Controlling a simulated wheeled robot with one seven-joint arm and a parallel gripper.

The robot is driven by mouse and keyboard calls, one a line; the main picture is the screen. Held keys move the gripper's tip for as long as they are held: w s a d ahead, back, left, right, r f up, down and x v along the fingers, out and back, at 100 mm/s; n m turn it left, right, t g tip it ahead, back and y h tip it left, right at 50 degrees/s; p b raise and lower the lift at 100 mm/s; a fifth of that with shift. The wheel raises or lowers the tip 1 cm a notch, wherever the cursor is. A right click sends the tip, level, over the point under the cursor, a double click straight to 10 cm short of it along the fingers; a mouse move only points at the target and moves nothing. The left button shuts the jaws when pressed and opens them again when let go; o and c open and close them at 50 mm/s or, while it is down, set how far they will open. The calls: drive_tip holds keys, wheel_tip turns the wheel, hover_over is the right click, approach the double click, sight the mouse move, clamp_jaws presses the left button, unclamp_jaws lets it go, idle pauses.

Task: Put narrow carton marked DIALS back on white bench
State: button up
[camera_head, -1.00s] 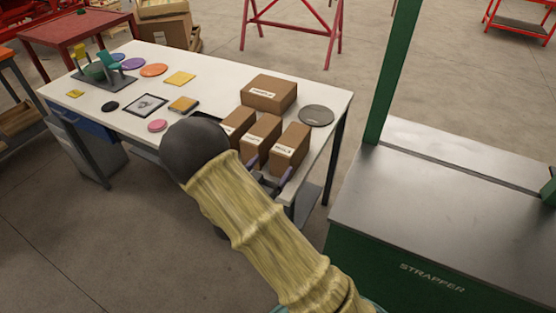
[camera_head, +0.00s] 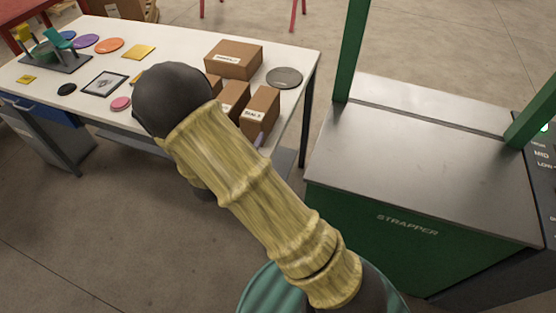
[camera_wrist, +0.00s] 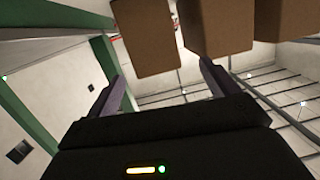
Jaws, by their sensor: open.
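The narrow carton that appears marked DIALS (camera_head: 260,108) stands upright at the front right of the white bench (camera_head: 185,42). It is the rightmost of a row of narrow brown cartons. In the wrist view the carton nearest the gap between my fingers (camera_wrist: 145,35), likely the same one, shows at the top. My gripper (camera_wrist: 160,75) is open, with its two fingers apart and nothing clasped between them. In the head view my arm hides most of the gripper; one purple fingertip shows just below the DIALS carton's front.
Two narrow cartons (camera_head: 233,97) (camera_head: 214,84) stand left of it, close by. A wider carton (camera_head: 233,58) and a dark grey disc (camera_head: 284,78) lie behind. The green strapper (camera_head: 400,160) stands right of the bench, across a floor gap.

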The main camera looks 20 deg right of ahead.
drive_tip(key=shift+w+d+r+g+y, duration=0.1)
drive_tip(key=shift+w+d+g+y, duration=0.25)
drive_tip(key=shift+y, duration=0.45)
drive_tip(key=shift+s+d+n+g+y, duration=0.15)
drive_tip(key=shift+n+g+y, duration=0.2)
drive_tip(key=shift+y, duration=0.25)
drive_tip(key=s+d+r+n+g+y, duration=0.2)
drive_tip(key=s+d+n+g, duration=0.1)
drive_tip(key=s, duration=0.7)
drive_tip(key=s+d+r+n+g+y, duration=0.3)
drive_tip(key=s+g, duration=0.3)
drive_tip(key=s, duration=0.4)
drive_tip(key=shift+s+d, duration=0.25)
drive_tip(key=shift+d, duration=0.55)
drive_tip(key=shift+r, duration=0.15)
